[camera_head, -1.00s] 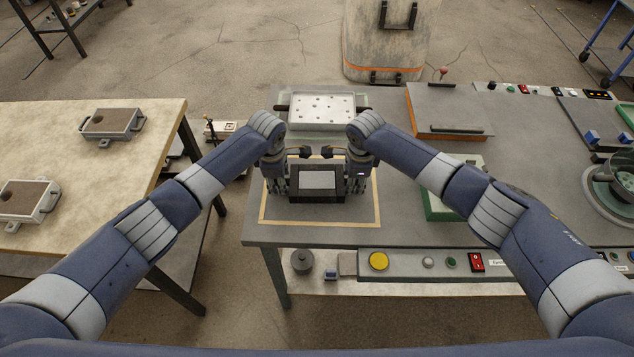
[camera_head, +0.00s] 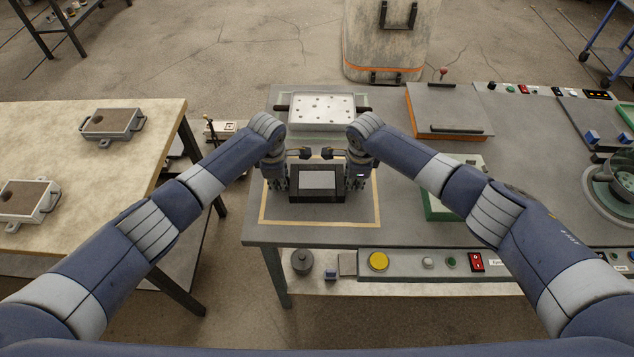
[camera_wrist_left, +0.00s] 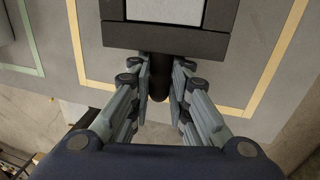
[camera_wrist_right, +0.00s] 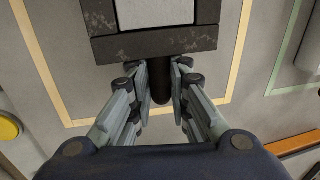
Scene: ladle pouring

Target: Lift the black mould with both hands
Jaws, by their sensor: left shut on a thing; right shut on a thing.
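The black mould (camera_head: 317,196), a dark rectangular frame with a light grey face, lies level inside the tan tape outline in the head view. My left gripper (camera_head: 283,183) is at its left end and my right gripper (camera_head: 352,182) at its right end. In the left wrist view, the fingers (camera_wrist_left: 160,78) are shut around a dark round handle bar of the mould (camera_wrist_left: 165,38). In the right wrist view, the fingers (camera_wrist_right: 160,80) are shut around the opposite bar of the mould (camera_wrist_right: 155,43). I cannot tell whether its underside touches the table.
A perforated light plate (camera_head: 322,109) stands behind the mould on the grey bench (camera_head: 400,225). A green-edged box (camera_head: 440,208) is close on the right, with an orange-edged slab (camera_head: 440,105) behind. A separate table (camera_head: 105,185) on the left holds two box moulds.

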